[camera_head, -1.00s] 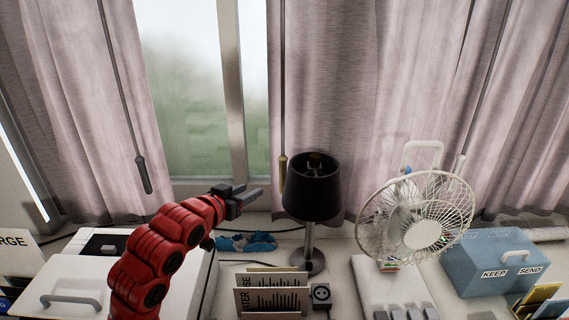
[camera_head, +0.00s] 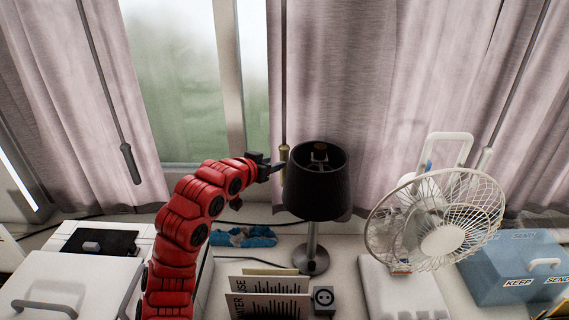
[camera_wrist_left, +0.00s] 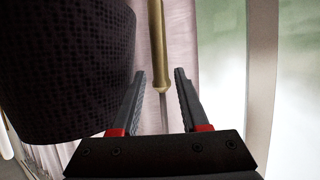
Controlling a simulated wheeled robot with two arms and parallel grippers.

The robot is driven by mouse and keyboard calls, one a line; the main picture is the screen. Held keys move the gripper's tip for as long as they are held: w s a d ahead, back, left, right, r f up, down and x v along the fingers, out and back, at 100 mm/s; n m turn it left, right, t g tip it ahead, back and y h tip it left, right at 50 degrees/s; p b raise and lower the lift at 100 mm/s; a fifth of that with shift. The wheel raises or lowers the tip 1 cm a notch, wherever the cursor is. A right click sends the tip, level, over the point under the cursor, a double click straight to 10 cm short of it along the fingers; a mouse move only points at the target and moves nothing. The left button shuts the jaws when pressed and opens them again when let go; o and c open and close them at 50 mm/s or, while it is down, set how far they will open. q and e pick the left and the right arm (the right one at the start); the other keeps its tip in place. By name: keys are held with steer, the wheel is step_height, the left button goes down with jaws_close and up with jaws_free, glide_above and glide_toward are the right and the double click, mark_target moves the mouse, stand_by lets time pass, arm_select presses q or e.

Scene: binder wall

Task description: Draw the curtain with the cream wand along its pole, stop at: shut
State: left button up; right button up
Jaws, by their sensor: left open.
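A wand with a yellowish-cream handle (camera_head: 284,166) hangs at the left edge of the pinkish-grey middle curtain (camera_head: 375,70). Bare window (camera_head: 175,80) shows left of that curtain. My left gripper (camera_head: 279,167) is at the wand's handle, just left of the lamp shade. In the left wrist view the open fingers (camera_wrist_left: 160,74) point towards the handle (camera_wrist_left: 157,50), which lines up with the gap between them. I cannot tell whether its end is inside the gap. Other wands hang at left, dark grey (camera_head: 130,163), and at right, pale grey (camera_head: 486,160).
A black lamp (camera_head: 317,185) stands close right of the gripper; its shade (camera_wrist_left: 60,75) fills the left wrist view's left side. A white fan (camera_head: 435,220), a blue box (camera_head: 515,270), a file holder (camera_head: 265,303) and a blue cloth (camera_head: 245,237) crowd the surface.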

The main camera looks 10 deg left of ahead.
mark_target(284, 159)
arm_select(q)
steer(key=x, duration=0.7)
steer(key=shift+w+d, duration=0.1)
steer(key=shift+w, duration=0.25)
jaws_close()
stand_by(1.1)
